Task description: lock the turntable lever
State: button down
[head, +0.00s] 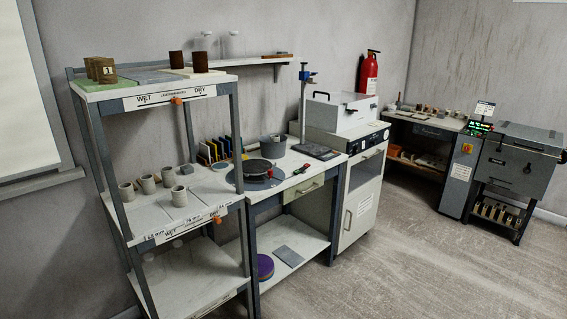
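A round turntable (262,180) sits on the white workbench in the middle of the head view. A dark disc (258,165) lies on top of it. My gripper is not in this view.
A shelf rack (178,213) with several clay cups stands left of the workbench (318,166). A white cabinet (360,190) adjoins the bench on the right. The floor (400,260) in front is clear.

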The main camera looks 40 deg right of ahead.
aim_at(296, 172)
jog(key=u, duration=0.3)
jog(key=k, duration=0.25)
jog(key=u, duration=2.55)
jog(key=k, duration=1.95)
jog(key=z, duration=0.05)
